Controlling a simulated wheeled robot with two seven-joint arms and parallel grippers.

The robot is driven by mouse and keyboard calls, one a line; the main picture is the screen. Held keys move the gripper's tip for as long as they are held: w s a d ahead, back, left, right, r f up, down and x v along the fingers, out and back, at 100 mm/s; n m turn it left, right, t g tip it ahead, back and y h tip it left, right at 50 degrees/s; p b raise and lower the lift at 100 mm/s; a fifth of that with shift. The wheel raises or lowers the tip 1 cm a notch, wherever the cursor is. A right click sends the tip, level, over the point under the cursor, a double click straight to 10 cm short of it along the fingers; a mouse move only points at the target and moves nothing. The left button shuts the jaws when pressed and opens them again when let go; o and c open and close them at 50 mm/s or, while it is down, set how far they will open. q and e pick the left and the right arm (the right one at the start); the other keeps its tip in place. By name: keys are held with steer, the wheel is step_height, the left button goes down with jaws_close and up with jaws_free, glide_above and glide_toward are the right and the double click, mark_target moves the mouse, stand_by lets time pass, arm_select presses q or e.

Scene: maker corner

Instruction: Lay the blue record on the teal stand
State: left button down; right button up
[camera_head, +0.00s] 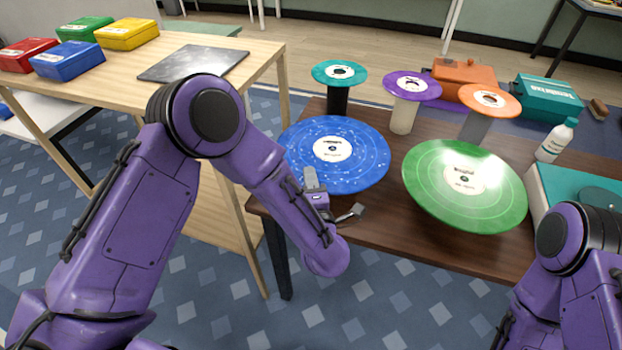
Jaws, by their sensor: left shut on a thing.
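The blue record (365,167) with a white label is held out flat near the left end of the dark table. My left gripper (333,200) is shut on its near edge, one finger showing over the record. A teal stand (324,68), a round teal top on a black post, is just behind the blue record. The record's far edge overlaps the foot of the post in the picture. My right arm shows at the lower right, but its gripper is out of view.
A purple stand (412,78) and an orange stand (489,91) are to the right. A large green record (440,196) is in front of them. A white bottle (556,140) and a teal box (556,190) are at the right. Orange and teal cases (545,98) stand behind.

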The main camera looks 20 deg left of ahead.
arm_select(q)
steer(key=c, duration=1.5)
jaws_free()
steer(key=shift+o, duration=0.2)
steer(key=p+v, duration=0.1)
steer(key=v, duration=1)
